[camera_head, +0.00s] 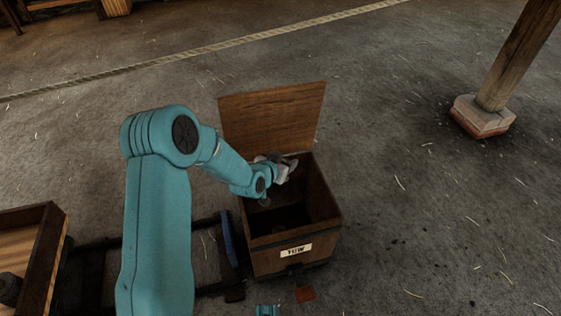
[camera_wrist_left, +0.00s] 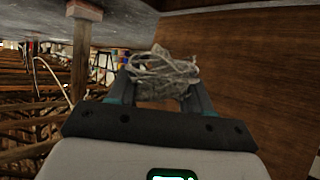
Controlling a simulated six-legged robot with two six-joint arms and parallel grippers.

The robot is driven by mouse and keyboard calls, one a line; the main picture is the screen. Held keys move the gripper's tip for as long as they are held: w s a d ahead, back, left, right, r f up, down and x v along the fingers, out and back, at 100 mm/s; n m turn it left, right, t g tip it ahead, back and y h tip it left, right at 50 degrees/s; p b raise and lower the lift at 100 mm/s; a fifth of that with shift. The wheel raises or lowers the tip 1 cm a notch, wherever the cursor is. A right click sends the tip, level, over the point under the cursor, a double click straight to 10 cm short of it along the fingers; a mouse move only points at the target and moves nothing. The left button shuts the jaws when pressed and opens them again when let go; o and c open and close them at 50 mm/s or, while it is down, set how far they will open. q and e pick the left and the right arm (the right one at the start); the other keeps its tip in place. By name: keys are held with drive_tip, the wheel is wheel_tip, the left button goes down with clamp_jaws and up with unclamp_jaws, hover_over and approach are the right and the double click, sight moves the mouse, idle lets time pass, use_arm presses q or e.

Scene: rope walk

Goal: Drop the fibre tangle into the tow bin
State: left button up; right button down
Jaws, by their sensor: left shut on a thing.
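The tow bin (camera_head: 328,235) is a dark wooden box with a label on its front. Its lid (camera_head: 270,120) stands open at the back. My left gripper (camera_head: 285,168) is over the bin's opening, near the lid. In the left wrist view my left gripper (camera_wrist_left: 158,90) is shut on the fibre tangle (camera_wrist_left: 165,70), a pale, stringy clump between the two fingers. In the head view the tangle is mostly hidden by the gripper. Inside the bin it is dark, and its contents are hard to tell.
A wooden post on a stone foot (camera_head: 482,116) stands at the right. A rope (camera_head: 200,52) runs across the floor at the back. A wooden crate (camera_head: 45,260) is at the lower left. The floor right of the bin is clear apart from loose fibres.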

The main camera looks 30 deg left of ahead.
use_arm(q)
drive_tip(key=shift+a+f, duration=0.55)
drive_tip(key=shift+f, duration=0.15)
wheel_tip(320, 180, down, 5)
drive_tip(key=b, duration=0.3)
drive_tip(key=shift+s+f, duration=0.1)
drive_tip(key=shift+f, duration=0.1)
drive_tip(key=o, duration=1.1)
drive_tip(key=shift+p+v, duration=2.3)
drive_tip(key=shift+v, duration=5.9)
